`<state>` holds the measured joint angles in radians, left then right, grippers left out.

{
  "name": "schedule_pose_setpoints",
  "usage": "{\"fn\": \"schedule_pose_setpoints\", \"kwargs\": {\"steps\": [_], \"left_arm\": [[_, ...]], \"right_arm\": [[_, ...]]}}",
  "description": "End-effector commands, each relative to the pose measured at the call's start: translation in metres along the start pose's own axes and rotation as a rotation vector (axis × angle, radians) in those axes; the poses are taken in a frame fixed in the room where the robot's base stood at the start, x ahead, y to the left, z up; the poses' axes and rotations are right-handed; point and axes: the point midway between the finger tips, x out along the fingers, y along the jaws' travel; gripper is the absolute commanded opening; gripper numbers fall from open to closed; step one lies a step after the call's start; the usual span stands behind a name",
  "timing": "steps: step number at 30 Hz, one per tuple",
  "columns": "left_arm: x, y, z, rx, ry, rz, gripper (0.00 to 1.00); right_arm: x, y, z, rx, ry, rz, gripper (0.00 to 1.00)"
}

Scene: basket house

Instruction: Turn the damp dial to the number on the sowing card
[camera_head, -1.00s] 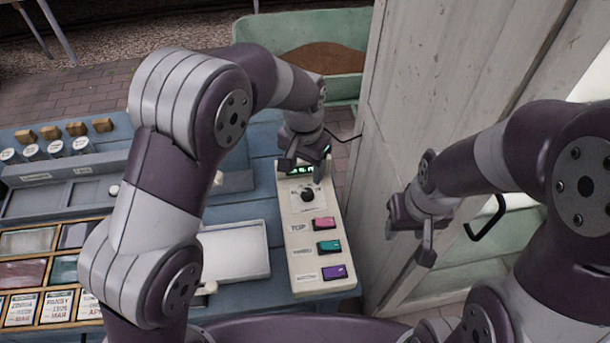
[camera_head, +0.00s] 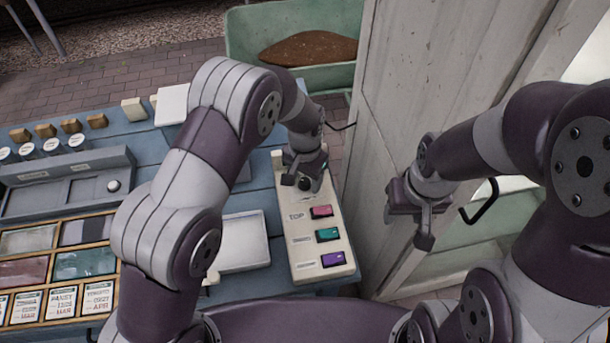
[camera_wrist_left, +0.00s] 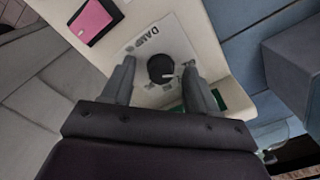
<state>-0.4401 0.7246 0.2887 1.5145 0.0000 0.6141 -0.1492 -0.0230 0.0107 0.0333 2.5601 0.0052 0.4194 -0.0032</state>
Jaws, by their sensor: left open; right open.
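The damp dial (camera_wrist_left: 160,68) is a round black knob with a pale pointer on a cream panel, with "DAMP" lettered beside it in the left wrist view. My left gripper (camera_wrist_left: 168,88) is open, with one finger on each side of the knob; I cannot tell whether they touch it. In the head view my left gripper (camera_head: 305,182) hangs over the top of the cream panel (camera_head: 308,276) and partly hides the dial. My right gripper (camera_head: 424,222) is open and empty beside the pale door. I cannot make out a sowing card with a readable number.
The panel also has pink (camera_head: 321,211), green (camera_head: 327,235) and purple (camera_head: 333,259) buttons. A white tray (camera_head: 243,243) lies left of it. Seed packets (camera_head: 62,302) sit in a wooden rack. The upright pale door (camera_head: 420,110) stands close on the right.

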Motion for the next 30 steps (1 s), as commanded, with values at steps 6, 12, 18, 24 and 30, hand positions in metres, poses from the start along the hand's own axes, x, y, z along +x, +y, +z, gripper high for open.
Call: {"fn": "schedule_pose_setpoints", "kwargs": {"steps": [6, 12, 18, 24, 30], "left_arm": [[-0.0004, -0.0001, 0.0000, 0.000, 0.000, 0.000, 0.20], [-0.0007, -0.0001, -0.0001, 0.001, 0.000, 0.000, 0.03], [-0.0014, -0.0002, -0.0003, 0.039, 0.001, 0.000, 0.03], [-0.0018, -0.0002, -0.0002, 0.152, 0.001, 0.000, 0.03], [-0.0024, -0.0003, -0.0007, 0.327, 0.002, -0.001, 0.03]], "right_arm": [[0.0001, 0.0000, 0.0000, 0.000, 0.000, 0.000, 0.49], [0.0000, 0.0000, 0.0000, 0.000, 0.000, 0.000, 0.49], [-0.0010, 0.0000, -0.0001, 0.000, 0.000, 0.000, 0.49], [-0.0033, 0.0000, -0.0004, 0.000, 0.000, 0.000, 0.49], [-0.0062, 0.0000, -0.0007, 0.000, 0.000, 0.000, 0.49]]}}
